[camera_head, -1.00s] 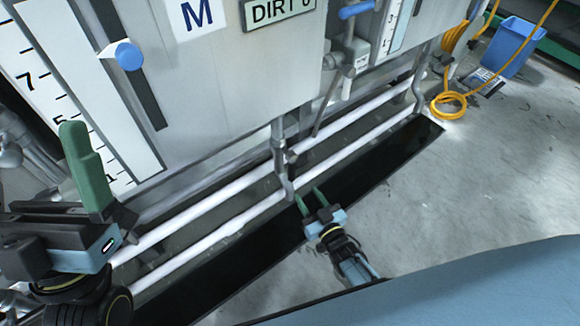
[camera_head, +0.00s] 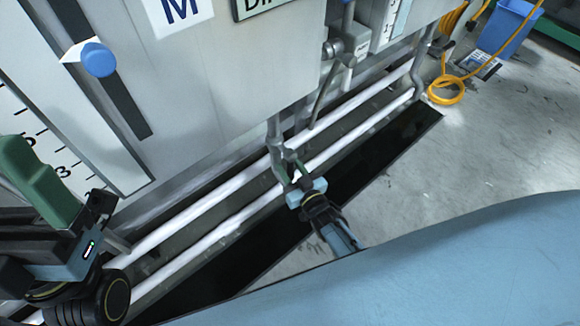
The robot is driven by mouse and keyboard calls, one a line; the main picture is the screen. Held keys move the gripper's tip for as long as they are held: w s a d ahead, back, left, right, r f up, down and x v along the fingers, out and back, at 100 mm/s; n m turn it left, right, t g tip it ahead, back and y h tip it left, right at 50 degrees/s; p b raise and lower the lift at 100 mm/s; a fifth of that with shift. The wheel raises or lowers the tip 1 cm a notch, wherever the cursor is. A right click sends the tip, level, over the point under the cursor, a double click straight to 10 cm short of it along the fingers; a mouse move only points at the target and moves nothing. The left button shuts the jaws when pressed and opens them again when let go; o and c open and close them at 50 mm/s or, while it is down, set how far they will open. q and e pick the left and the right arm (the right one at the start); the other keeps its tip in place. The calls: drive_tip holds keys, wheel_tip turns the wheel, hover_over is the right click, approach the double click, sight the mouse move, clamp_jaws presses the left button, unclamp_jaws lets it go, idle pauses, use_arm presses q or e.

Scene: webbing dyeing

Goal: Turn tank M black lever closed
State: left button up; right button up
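Tank M (camera_head: 220,70) is a pale grey metal tank with a white M label (camera_head: 178,10) at the top of the view. A grey valve (camera_head: 285,155) sits on a vertical pipe below its front. My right gripper (camera_head: 291,174) has its green fingers at this valve, close to its lower end. The gripper partly covers the spot, and I cannot tell whether it touches or grips a lever there. A dark slanted handle (camera_head: 321,92) hangs from a higher valve to the right. My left gripper (camera_head: 38,185) is at the left edge, partly out of view.
Two white horizontal pipes (camera_head: 230,228) run along the tank's foot above a dark floor trench (camera_head: 370,165). A blue knob (camera_head: 99,59) sticks out of the tank front. A yellow hose (camera_head: 446,90) and a blue bin (camera_head: 503,28) are at the upper right. Grey floor is clear at right.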

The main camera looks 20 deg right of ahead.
clamp_jaws()
drive_tip(key=shift+w+d+r+n+t+y, duration=0.2)
drive_tip(key=shift+d+n, duration=0.35)
drive_tip(key=shift+n, duration=0.65)
drive_tip(key=shift+w+d+r+n+t+y, duration=0.2)
drive_tip(key=shift+d+n, duration=0.4)
drive_tip(key=shift+n, duration=0.6)
drive_tip(key=shift+w+d+r+n+t, duration=0.1)
drive_tip(key=shift+w+d+r+n, duration=0.15)
drive_tip(key=shift+d+n, duration=0.65)
drive_tip(key=shift+a+n, duration=0.3)
drive_tip(key=shift+n, duration=0.1)
drive_tip(key=shift+o, duration=0.8)
unclamp_jaws()
